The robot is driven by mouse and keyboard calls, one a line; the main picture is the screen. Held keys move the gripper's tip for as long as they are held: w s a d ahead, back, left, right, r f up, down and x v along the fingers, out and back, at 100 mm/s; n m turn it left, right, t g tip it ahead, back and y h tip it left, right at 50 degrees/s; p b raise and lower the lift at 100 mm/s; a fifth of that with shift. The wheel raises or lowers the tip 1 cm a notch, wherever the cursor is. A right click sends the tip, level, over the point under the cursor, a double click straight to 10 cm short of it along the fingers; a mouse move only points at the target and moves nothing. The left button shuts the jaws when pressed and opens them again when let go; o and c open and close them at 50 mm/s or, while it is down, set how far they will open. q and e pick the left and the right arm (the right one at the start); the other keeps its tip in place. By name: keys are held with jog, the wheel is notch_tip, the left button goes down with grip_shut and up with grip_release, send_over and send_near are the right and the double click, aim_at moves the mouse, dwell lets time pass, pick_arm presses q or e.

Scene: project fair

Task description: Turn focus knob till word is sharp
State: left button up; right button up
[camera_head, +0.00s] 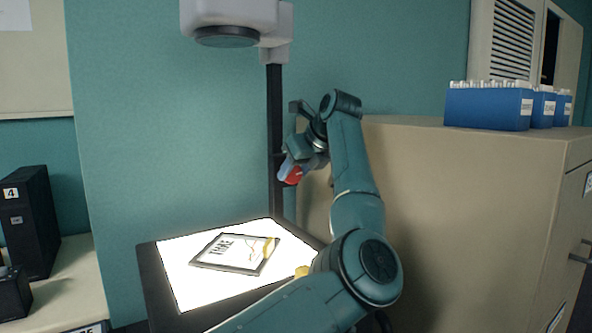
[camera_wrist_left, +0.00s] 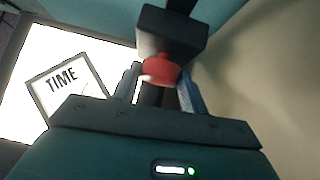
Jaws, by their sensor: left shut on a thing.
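The overhead projector has a lit white stage (camera_head: 182,280), a dark upright post (camera_head: 274,110) and a pale head (camera_head: 230,18) at the top. A dark-framed slide (camera_head: 232,265) lies tilted on the stage with the word TIME, which also shows in the left wrist view (camera_wrist_left: 62,78). The red focus knob (camera_head: 293,176) sits at the post, on a dark block (camera_wrist_left: 172,32). My left gripper (camera_wrist_left: 160,84) is shut on the knob, one finger on each side. No projected word on a wall is in view, so its sharpness cannot be told. My right gripper is not in view.
A beige cabinet (camera_head: 450,200) stands close to the right of my arm, with blue boxes (camera_head: 487,109) on top. A teal wall (camera_head: 150,130) is behind.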

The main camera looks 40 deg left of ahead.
pick_arm(q)
jog(key=g+p, duration=0.1)
jog(key=p, duration=0.2)
jog(key=m+g+p, duration=0.1)
jog(key=p, duration=0.2)
jog(key=shift+w+r+y+p, duration=0.15)
jog(key=shift+r+y+p, duration=0.2)
jog(key=shift+y, duration=0.05)
jog(key=shift+m+g+p, duration=0.3)
jog(key=shift+g+p, duration=0.1)
jog(key=shift+p, duration=0.35)
jog(key=shift+w+d+f+y+p, duration=0.1)
jog(key=shift+y+p, duration=0.2)
jog(key=shift+p, duration=0.25)
jog(key=shift+f+m+g+p, duration=0.25)
jog(key=shift+m+g+p, duration=0.05)
jog(key=shift+g+p, duration=0.3)
jog(key=shift+f, duration=0.15)
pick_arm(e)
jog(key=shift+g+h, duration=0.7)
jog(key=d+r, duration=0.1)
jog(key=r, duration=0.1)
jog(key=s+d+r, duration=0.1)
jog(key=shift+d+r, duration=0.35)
